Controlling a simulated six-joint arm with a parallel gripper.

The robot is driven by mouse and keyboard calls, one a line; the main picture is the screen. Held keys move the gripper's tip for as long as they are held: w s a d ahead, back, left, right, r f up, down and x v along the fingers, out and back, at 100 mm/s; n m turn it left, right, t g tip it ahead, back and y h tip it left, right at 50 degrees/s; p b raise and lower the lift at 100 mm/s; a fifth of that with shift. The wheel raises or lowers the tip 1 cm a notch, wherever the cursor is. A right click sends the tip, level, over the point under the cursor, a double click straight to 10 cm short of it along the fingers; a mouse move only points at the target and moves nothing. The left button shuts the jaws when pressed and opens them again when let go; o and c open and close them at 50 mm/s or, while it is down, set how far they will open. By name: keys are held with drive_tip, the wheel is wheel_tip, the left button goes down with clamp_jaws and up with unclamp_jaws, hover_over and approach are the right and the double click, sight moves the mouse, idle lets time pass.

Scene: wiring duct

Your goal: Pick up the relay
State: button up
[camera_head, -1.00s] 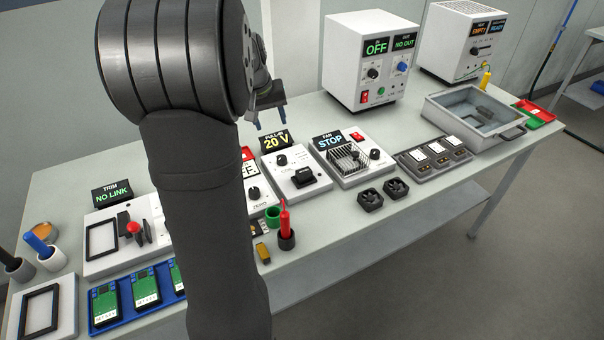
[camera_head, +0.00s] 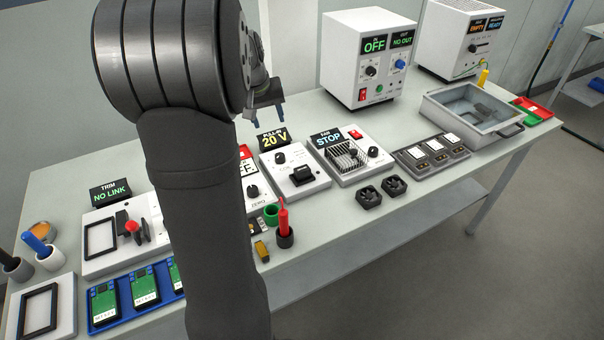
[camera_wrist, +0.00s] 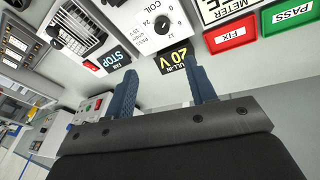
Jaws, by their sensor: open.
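My gripper (camera_head: 268,114) is open and empty, raised above the back of the bench behind the coil unit. In the wrist view its two blue-grey fingers (camera_wrist: 161,85) stand apart with nothing between them. The white coil unit (camera_head: 285,187), with a "PULL-IN 20 V" display (camera_head: 273,140), carries a black block (camera_head: 303,174) that looks like the relay, though I cannot be sure. The block lies in front of and below my gripper, clearly apart from it. The wrist view shows the unit's dial and display, but not this block.
The fan unit (camera_head: 350,155) is to the right of the coil unit, with the power supply (camera_head: 368,62) behind. Two black fans (camera_head: 382,190), a red-handled tool (camera_head: 284,222) and a small yellow part (camera_head: 261,250) are near the front. My arm hides part of the left bench.

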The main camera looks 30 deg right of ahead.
drive_tip(key=s+n, duration=0.2)
drive_tip(key=n, duration=0.4)
drive_tip(key=n+g+h, duration=0.2)
drive_tip(key=n, duration=1.4)
approach(302, 168)
drive_tip(key=shift+s+d+f, duration=0.2)
drive_tip(key=shift+d+f, duration=0.3)
drive_tip(key=shift+f, duration=0.1)
drive_tip(key=shift+s+d+f, duration=0.15)
drive_tip(key=shift+d+f, duration=0.35)
drive_tip(key=shift+f, duration=0.1)
drive_tip(key=x, duration=0.5)
drive_tip(key=shift+w+a+f, duration=0.25)
drive_tip(key=shift+a+f, duration=0.05)
drive_tip(key=shift+f, duration=0.15)
clamp_jaws()
drive_tip(key=shift+r, duration=0.15)
